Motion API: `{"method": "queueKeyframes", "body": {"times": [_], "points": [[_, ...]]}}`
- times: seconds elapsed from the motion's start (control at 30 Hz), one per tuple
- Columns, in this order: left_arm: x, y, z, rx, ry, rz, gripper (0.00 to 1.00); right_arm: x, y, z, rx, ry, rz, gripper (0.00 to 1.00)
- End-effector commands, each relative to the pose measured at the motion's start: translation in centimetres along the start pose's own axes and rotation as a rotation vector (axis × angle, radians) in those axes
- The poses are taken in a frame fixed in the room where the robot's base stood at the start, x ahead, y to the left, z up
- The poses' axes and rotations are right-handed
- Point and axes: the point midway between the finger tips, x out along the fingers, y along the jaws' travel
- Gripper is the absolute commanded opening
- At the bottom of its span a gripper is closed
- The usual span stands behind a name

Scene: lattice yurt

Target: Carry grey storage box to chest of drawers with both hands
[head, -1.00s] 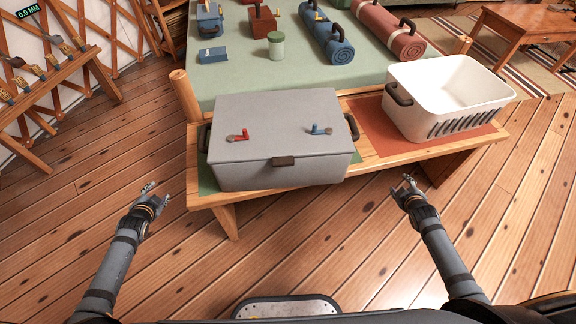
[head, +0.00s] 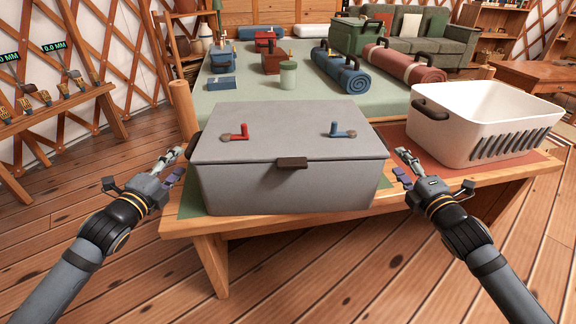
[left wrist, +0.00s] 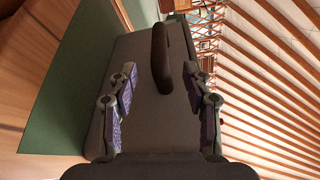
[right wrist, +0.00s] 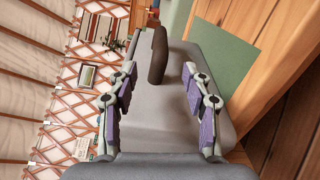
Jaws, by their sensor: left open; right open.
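The grey storage box (head: 290,165) sits closed on a green mat on the wooden bench (head: 200,224), with a red lever, a blue lever and a dark front latch. My left gripper (head: 175,163) is open at the box's left side; in the left wrist view, the dark side handle (left wrist: 161,58) lies just ahead between its open fingers (left wrist: 160,85). My right gripper (head: 400,164) is open at the right side; in the right wrist view, the other handle (right wrist: 157,56) lies between its open fingers (right wrist: 160,85). Neither gripper grips a handle. I cannot make out a chest of drawers.
A white bin (head: 480,125) stands on a red mat right of the box. Behind is a green-topped bed (head: 240,100) with small boxes, a jar and rolled mats. A tool rack (head: 50,110) stands at the left. Bare floor lies in front of the bench.

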Motion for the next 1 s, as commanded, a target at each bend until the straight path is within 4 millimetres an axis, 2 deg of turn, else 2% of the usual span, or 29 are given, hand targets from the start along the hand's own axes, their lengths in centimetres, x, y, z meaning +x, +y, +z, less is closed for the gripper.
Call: {"method": "queueKeyframes", "body": {"times": [0.27,0.7,1.0], "points": [[1.9,0.0,0.3,-0.012,-0.011,-0.002,0.5,1.9,0.0,0.3,0.012,-0.009,0.001,0.5],[9.2,0.0,0.1,-0.007,-0.002,-0.002,0.5,9.2,0.0,0.1,0.007,-0.002,0.0,0.5],[10.5,0.1,0.0,-0.002,0.0,0.0,0.5,10.5,-0.1,0.0,0.003,0.0,-0.001,0.5]]}}
